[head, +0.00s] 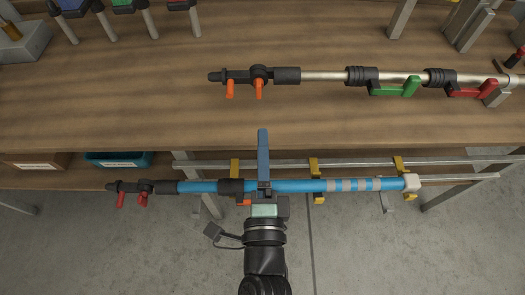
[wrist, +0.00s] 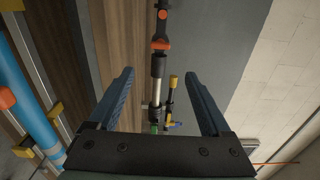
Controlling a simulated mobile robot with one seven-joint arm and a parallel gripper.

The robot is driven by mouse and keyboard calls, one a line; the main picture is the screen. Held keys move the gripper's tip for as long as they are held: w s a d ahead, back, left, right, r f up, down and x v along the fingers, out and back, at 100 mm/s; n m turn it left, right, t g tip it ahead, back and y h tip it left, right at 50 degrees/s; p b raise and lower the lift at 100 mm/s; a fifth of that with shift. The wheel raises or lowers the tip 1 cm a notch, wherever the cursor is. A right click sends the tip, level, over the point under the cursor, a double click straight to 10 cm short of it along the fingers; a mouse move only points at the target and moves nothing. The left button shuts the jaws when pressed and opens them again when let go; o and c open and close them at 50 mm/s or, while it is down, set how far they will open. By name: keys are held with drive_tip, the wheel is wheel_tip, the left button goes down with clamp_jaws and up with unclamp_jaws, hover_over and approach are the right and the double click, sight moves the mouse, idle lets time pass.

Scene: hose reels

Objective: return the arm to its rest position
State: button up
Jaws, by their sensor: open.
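My gripper (head: 263,140) is at the middle of the head view, in front of the wooden bench, and its fingers point toward the bench. In the head view it crosses in front of the blue pole, and one finger hides the other. In the wrist view my gripper (wrist: 160,78) shows both blue-grey fingers wide apart with nothing held between them. The blue pole (head: 205,187) lies level along the bench front; it also shows in the wrist view (wrist: 22,103), left of both fingers. My black arm reaches up from the bottom of the head view.
Yellow brackets (head: 314,164) and a metal rail (head: 365,162) run along the bench front. A silver pole (head: 322,76) with green and red levers lies on the wooden bench (head: 150,110). A teal bin (head: 117,160) sits below at left. Bare grey floor lies in front.

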drive_tip(key=shift+r, duration=0.1)
idle(0.3)
drive_tip(key=w+a+r+n+t+y+p, duration=0.1)
drive_tip(key=w+r+n+p, duration=0.15)
drive_tip(key=r, duration=0.75)
drive_tip(key=w+a+r+n+t+y+p, duration=0.15)
drive_tip(key=r+n, duration=0.25)
drive_tip(key=r, duration=0.5)
drive_tip(key=w+r+n+t+p, duration=0.1)
drive_tip(key=w+r+n+t, duration=0.2)
drive_tip(key=r, duration=0.7)
drive_tip(key=s+r+n+t+p, duration=0.1)
drive_tip(key=s+r+n, duration=0.1)
drive_tip(key=r, duration=0.8)
drive_tip(key=s+d+r+n+t+h+p, duration=0.1)
drive_tip(key=s+r+n+p, duration=0.1)
drive_tip(key=r, duration=0.8)
drive_tip(key=s+d+r+n+t+h+p, duration=0.1)
drive_tip(key=s+r+n, duration=0.3)
drive_tip(key=r, duration=0.6)
drive_tip(key=shift+r+n+t+p, duration=0.2)
drive_tip(key=shift+n+t+p, duration=0.15)
drive_tip(key=shift+t+p, duration=0.1)
drive_tip(key=shift+h, duration=0.25)
